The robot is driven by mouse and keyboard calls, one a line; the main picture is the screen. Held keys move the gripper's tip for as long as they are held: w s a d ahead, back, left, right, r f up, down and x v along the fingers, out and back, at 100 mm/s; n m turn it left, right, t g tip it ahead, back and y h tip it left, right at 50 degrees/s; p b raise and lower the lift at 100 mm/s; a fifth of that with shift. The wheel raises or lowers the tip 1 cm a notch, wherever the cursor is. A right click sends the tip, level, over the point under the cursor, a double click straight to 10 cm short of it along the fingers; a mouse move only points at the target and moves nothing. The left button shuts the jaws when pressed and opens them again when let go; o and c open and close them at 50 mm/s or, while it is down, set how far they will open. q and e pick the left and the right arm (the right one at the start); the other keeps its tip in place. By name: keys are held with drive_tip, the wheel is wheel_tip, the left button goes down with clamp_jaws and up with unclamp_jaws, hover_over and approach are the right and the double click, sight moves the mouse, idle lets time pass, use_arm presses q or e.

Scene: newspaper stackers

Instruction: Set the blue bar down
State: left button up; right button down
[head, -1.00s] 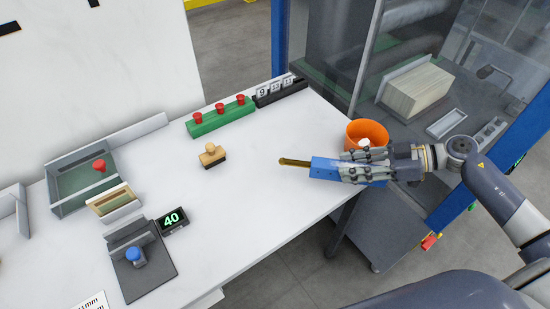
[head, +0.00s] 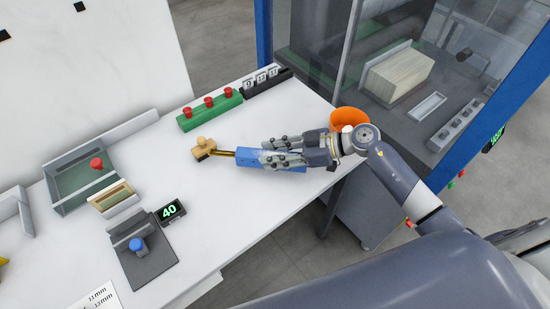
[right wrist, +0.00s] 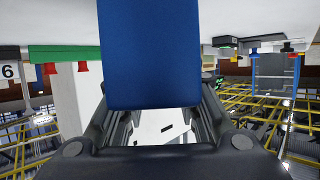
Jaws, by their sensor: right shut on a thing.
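The blue bar (head: 258,158) is held in my right gripper (head: 285,155), whose fingers are shut around it. A brass-coloured rod sticks out from the bar's left end, its tip close to the wooden stamp-like piece (head: 204,148) in the head view. The bar is over the right part of the white table (head: 245,210); I cannot tell whether it touches the top. In the right wrist view the bar (right wrist: 150,55) fills the upper middle, between the fingers (right wrist: 160,125). My left gripper is not in view.
A green block with red knobs (head: 211,110) and a black number holder (head: 266,83) stand along the back edge. A grey tray (head: 85,180) and a 40 display (head: 170,212) are left. The front-middle tabletop is clear.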

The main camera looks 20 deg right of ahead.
wheel_tip(320, 180, down, 3)
drive_tip(key=shift+r, duration=0.2)
drive_tip(key=shift+d+f, duration=0.1)
drive_tip(key=shift+f, duration=0.1)
drive_tip(key=c, duration=1.2)
unclamp_jaws()
drive_tip(key=shift+s+f, duration=0.1)
drive_tip(key=shift+f, duration=0.05)
drive_tip(key=b+v, duration=0.2)
drive_tip(key=v, duration=0.9)
drive_tip(key=shift+s+d+b, duration=0.1)
drive_tip(key=shift+d+b, duration=0.05)
drive_tip(key=shift+b, duration=0.15)
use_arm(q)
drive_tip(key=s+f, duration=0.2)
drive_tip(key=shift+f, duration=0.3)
use_arm(e)
drive_tip(key=shift+s+d+r, duration=0.1)
drive_tip(key=shift+d+r, duration=0.15)
drive_tip(key=shift+r, duration=0.15)
drive_tip(key=shift+d, duration=0.1)
